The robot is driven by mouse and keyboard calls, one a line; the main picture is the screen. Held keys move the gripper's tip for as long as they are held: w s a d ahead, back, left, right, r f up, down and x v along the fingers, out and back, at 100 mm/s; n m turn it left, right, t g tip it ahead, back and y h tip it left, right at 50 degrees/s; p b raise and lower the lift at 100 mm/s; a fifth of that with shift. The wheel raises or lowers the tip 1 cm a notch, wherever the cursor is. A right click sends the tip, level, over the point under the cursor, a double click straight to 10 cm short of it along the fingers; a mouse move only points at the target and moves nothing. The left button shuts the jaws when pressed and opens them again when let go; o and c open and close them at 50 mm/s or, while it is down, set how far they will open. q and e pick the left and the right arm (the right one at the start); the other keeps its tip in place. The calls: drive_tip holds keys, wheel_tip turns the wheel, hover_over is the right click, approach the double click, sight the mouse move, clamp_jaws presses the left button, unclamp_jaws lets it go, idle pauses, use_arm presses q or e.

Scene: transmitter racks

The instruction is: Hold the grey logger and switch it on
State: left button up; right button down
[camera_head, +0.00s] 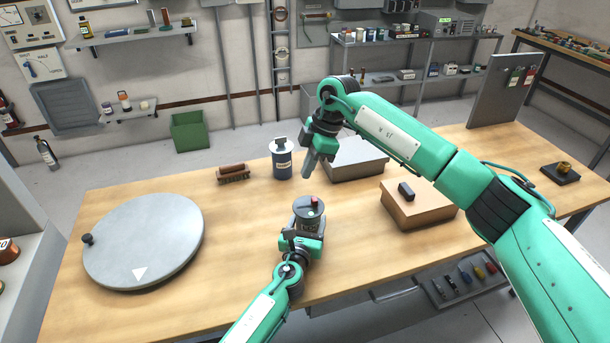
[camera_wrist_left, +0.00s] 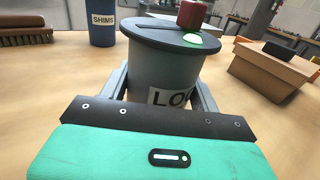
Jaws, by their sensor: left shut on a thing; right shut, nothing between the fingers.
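The grey logger (camera_head: 309,215) is a round can with a dark lid, upright near the middle of the table. Its lid carries a red knob or switch (camera_head: 314,200); in the left wrist view a green light (camera_wrist_left: 192,38) glows beside the red part (camera_wrist_left: 192,14). My left gripper (camera_head: 306,238) is shut around the can's body, and the can fills the space between its fingers in the left wrist view (camera_wrist_left: 165,85). Part of the "LO" label is cut off there. My right gripper (camera_head: 309,166) is shut and empty, pointing down above and behind the logger, apart from it.
A blue "SHIMS" can (camera_head: 282,160) and a brush (camera_head: 233,174) stand behind. A large grey disc (camera_head: 144,240) lies at left. A cardboard box (camera_head: 418,207) with a dark item on top and a grey box (camera_head: 355,160) are at right.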

idle(0.3)
use_arm(q)
drive_tip(key=o, duration=1.3)
